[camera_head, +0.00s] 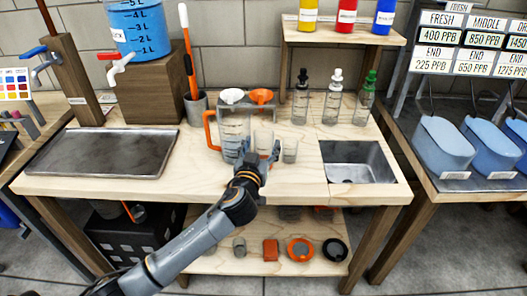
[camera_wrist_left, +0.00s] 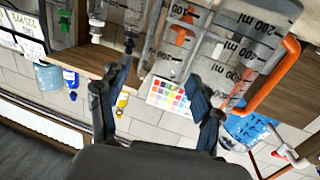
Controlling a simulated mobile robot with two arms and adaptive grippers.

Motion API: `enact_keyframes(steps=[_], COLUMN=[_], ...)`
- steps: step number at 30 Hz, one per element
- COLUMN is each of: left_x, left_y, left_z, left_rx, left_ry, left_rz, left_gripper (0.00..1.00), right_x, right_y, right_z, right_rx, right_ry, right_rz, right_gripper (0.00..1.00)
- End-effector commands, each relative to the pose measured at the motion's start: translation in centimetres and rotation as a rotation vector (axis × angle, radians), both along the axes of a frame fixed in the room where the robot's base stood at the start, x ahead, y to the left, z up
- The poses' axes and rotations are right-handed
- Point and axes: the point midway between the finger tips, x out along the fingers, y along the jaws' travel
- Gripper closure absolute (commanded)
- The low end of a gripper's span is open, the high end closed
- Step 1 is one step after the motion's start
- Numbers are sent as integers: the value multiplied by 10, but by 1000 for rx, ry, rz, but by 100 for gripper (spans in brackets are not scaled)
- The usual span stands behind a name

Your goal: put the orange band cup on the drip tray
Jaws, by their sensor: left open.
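The drip tray, a flat grey metal tray (camera_head: 105,152), lies empty on the left of the wooden counter. My left gripper (camera_head: 262,156) is open at the middle of the counter, with a clear cup (camera_head: 263,140) just beyond its fingers. Another small clear cup (camera_head: 290,150) stands just to the right. My right gripper is not in view.
A clear measuring jug with an orange handle (camera_head: 210,131) stands close left of my left gripper. Dropper bottles (camera_head: 331,102) stand behind right, and a sunken metal basin (camera_head: 358,162) is at right. A blue water tank (camera_head: 137,28) stands behind the tray.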

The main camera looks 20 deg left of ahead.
Motion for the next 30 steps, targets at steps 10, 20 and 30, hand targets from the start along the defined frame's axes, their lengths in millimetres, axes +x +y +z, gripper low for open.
enact_keyframes(steps=[10, 20, 30], left_x=[41, 42, 42], left_y=[6, 6, 6], left_z=[-2, -3, -3], left_rx=[3, 1, 1], left_ry=[-1, 0, 0], left_rz=[1, 1, 1], left_gripper=[35, 55, 75], right_x=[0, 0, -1], right_y=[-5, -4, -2], right_z=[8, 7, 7], right_rx=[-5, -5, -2], right_ry=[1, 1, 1], right_rz=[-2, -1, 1], right_gripper=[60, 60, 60])
